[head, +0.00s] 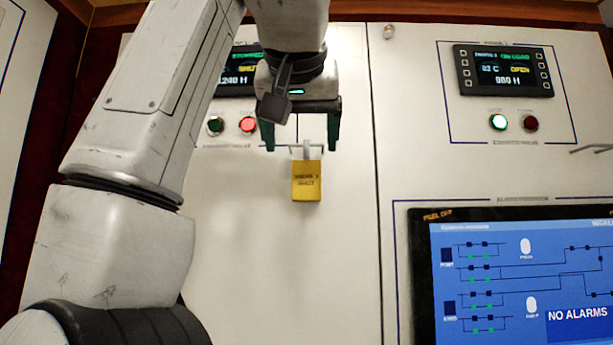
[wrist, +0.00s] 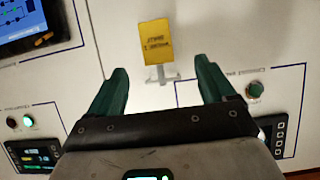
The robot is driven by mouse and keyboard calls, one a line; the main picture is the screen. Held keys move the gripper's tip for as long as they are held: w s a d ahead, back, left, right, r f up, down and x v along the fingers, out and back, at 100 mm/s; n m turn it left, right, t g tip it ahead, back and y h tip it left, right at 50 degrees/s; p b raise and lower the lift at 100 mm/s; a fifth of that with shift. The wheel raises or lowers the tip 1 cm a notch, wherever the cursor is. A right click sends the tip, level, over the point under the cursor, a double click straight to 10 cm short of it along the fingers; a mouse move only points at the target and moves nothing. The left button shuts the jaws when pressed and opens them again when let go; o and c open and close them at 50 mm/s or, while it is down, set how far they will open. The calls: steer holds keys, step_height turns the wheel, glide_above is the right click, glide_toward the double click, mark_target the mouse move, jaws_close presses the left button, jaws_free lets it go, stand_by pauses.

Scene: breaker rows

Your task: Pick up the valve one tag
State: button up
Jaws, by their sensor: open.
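The valve one tag, a small yellow tag with dark print (head: 306,182), hangs from a light-coloured hook on the white panel in the head view. In the wrist view the tag (wrist: 156,42) shows upside down, beyond the fingertips and between their lines. My gripper (head: 300,145) has its two green fingers spread, one on each side of the hook in the head view. In the wrist view my gripper (wrist: 163,78) is open and empty, and the fingers do not touch the tag.
A display (head: 503,70) with a lit green button and a dark red one sits at upper right. A large alarm screen (head: 520,280) is at lower right. A red lit button (head: 248,125) is left of my gripper. The panel below the tag is bare.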

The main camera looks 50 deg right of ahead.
mark_target(306, 172)
steer(key=p+x, duration=0.1)
steer(key=x, duration=0.4)
steer(key=shift+w+d, duration=0.1)
steer(key=shift+d, duration=0.05)
steer(key=x, duration=0.1)
steer(key=p+x, duration=0.2)
steer(key=x, duration=0.1)
steer(key=shift+d+r, duration=0.25)
steer(key=shift+w+d+f+p, duration=0.3)
steer(key=shift+d+f, duration=0.1)
steer(key=shift+d, duration=0.1)
steer(key=shift+c, duration=0.2)
steer(key=c, duration=1)
steer(key=shift+r, duration=0.1)
